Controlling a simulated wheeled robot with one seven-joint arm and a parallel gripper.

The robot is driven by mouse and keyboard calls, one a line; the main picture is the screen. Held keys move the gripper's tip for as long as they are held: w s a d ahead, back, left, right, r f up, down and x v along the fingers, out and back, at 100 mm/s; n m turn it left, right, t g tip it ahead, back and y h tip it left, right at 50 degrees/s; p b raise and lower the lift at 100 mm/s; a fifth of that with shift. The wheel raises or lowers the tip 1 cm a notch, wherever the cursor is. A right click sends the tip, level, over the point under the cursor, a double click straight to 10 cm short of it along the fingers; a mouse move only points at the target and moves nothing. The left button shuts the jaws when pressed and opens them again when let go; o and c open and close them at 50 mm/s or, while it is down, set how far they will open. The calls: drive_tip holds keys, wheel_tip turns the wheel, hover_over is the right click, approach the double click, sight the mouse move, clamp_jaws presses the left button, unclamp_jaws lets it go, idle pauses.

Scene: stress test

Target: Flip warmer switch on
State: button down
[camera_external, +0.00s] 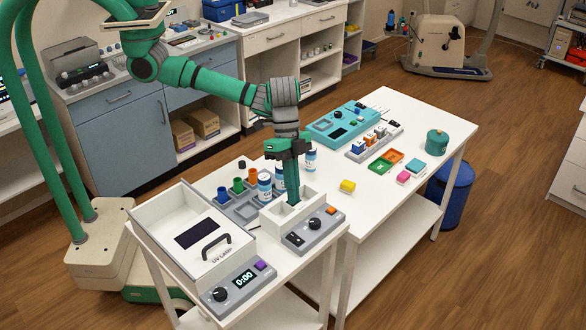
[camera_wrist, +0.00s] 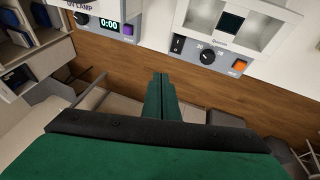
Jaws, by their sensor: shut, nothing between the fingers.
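The warmer is likely the white box with a square well (camera_external: 272,215) and a grey front panel. In the external view the switch (camera_external: 295,239) sits at the panel's left end. I cannot tell its on or off position. My gripper (camera_external: 294,203) points down, fingers together and empty, overlapping the well in the external view. In the wrist view its fingertips (camera_wrist: 160,76) appear below and left of the switch, apart from it.
A UV lamp box (camera_external: 165,222) with a handle and a display reading 0:00 stands left of the warmer. A rack (camera_external: 240,205) with colored cups and vials is behind.

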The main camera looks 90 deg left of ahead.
drive_tip(key=shift+s+a+r+m+t+y, duration=0.2)
drive_tip(key=shift+s+a+r+y, duration=0.1)
drive_tip(key=shift+s+r+y, duration=0.3)
drive_tip(key=shift+s+a+r+m+t+y, duration=0.2)
drive_tip(key=shift+s+a+r+y, duration=0.15)
drive_tip(key=shift+y, duration=0.45)
drive_tip(key=shift+d+f, duration=0.1)
hover_over(293, 236)
drive_tip(key=f, duration=1.2)
drive_tip(key=shift+s+a+f, duration=0.25)
drive_tip(key=shift+a+f, duration=0.05)
drive_tip(key=shift+f, duration=0.55)
drive_tip(key=shift+s, duration=0.1)
drive_tip(key=shift+s+a+f+h, duration=0.2)
drive_tip(key=shift+f+h, duration=0.1)
drive_tip(key=shift+f, duration=0.1)
drive_tip(key=shift+w+t, duration=0.1)
drive_tip(key=shift+t, duration=0.2)
drive_tip(key=shift+w+d, duration=0.1)
